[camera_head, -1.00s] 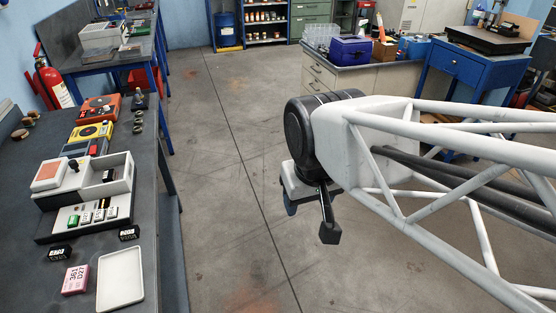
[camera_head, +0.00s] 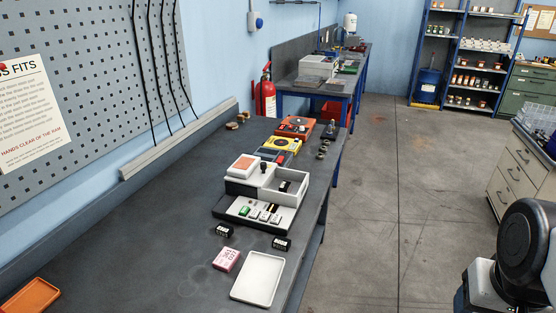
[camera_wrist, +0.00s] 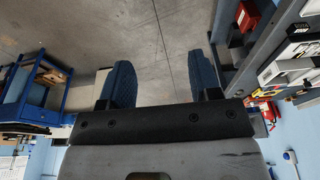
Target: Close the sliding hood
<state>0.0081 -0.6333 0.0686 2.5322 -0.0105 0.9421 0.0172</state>
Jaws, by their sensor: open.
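A white and dark bench unit (camera_head: 233,187) stands on the grey bench in the head view. It has a raised salmon-topped block at left, a small black knob (camera_head: 263,167) near its middle and an open-topped white compartment (camera_head: 297,186) at right, with something dark inside. I cannot tell for sure which part is the sliding hood. My gripper (camera_wrist: 164,82) shows in the wrist view with its two blue fingers apart and nothing between them. It is over the floor, well away from the unit. In the head view only my dark wrist end shows at lower right.
Near the unit on the bench (camera_head: 130,250) are small black blocks (camera_head: 224,230), a pink box (camera_head: 226,260), a white tray (camera_head: 258,277) and an orange tray (camera_head: 32,296). Yellow (camera_head: 283,145) and orange (camera_head: 295,126) devices stand behind. The bench's left part is mostly clear.

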